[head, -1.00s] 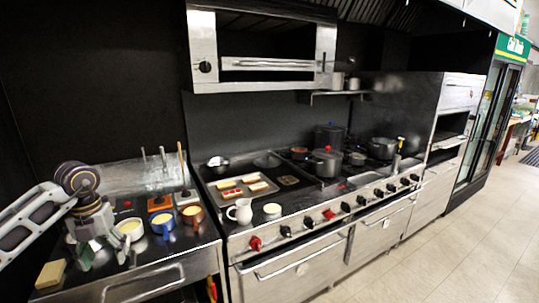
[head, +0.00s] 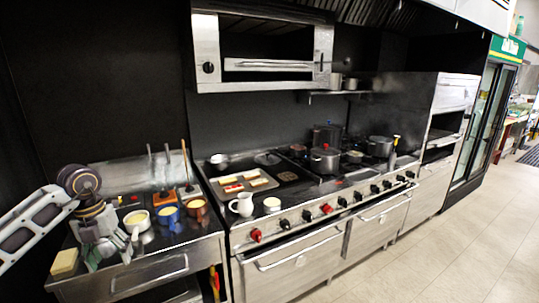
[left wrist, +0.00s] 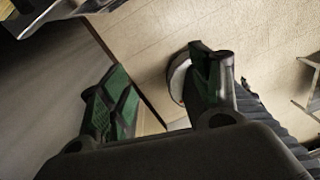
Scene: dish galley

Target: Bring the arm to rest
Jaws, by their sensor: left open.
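My left gripper (head: 110,262) hangs over the left counter's front part in the head view, fingers pointing down, between a yellow sponge-like block and a white cup. It is open with nothing between its fingers. In the left wrist view its two green-padded fingers (left wrist: 160,88) stand well apart, with tiled floor and a dark panel beyond. My left arm (head: 28,228) comes in from the left edge. My right gripper does not show in either view.
The counter holds the block (head: 65,262), white cup (head: 138,223), blue cup (head: 168,217) and copper cup (head: 198,210). A white pitcher (head: 241,205) and tray (head: 262,184) sit on the range right of it. Floor (head: 430,245) in front looks clear.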

